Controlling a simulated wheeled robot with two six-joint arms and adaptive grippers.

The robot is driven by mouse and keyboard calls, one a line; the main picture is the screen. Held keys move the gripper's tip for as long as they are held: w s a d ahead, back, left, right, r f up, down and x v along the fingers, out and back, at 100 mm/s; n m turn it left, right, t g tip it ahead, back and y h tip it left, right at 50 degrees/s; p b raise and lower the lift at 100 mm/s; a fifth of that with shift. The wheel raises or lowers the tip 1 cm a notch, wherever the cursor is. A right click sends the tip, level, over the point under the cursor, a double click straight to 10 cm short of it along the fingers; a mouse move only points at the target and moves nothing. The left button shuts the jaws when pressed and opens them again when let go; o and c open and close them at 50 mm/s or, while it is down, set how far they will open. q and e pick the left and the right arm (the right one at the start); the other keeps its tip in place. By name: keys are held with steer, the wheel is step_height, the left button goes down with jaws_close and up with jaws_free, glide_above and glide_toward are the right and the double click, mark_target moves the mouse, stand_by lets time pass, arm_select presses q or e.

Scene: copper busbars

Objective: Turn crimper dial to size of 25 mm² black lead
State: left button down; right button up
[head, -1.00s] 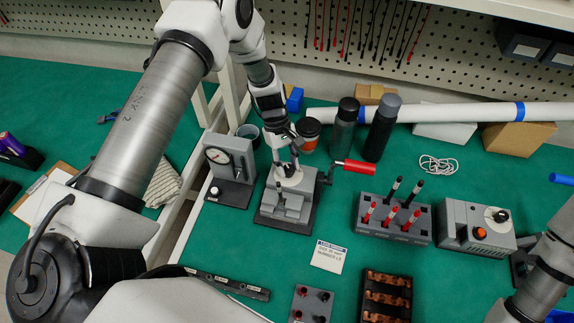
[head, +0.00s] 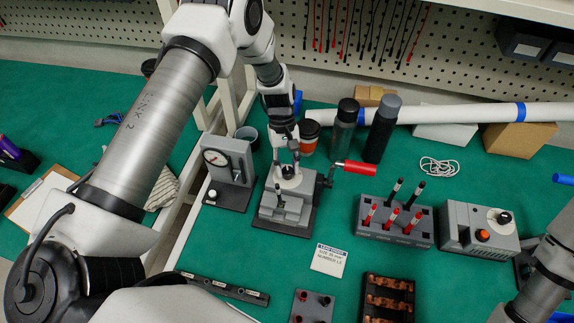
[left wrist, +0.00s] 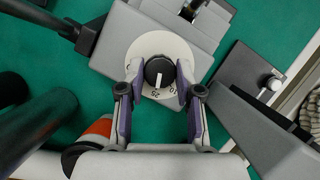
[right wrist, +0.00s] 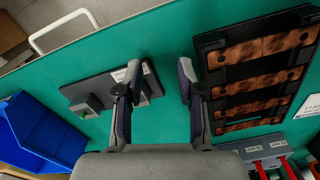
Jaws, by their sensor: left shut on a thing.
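The crimper (head: 286,213) is a grey block tool with a red-handled lever (head: 354,167) on its right. My left gripper (head: 286,163) reaches down to its top. In the left wrist view, the left gripper (left wrist: 158,78) is shut on the black dial knob (left wrist: 158,71), one finger on each side. Black and red leads (head: 395,190) stand in a grey block. My right gripper (right wrist: 157,82) is open and empty above the table.
A gauge unit (head: 229,170) stands just left of the crimper, with cups and bottles (head: 380,130) behind. A printed card (head: 329,260) lies in front. A grey box with knobs (head: 478,228) is at right. A tray of copper bars (head: 388,298) is at the front.

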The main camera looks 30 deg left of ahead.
arm_select(q)
steer(key=c, duration=0.8)
jaws_free()
steer(key=v, duration=1.2)
steer(key=shift+w+f, duration=0.1)
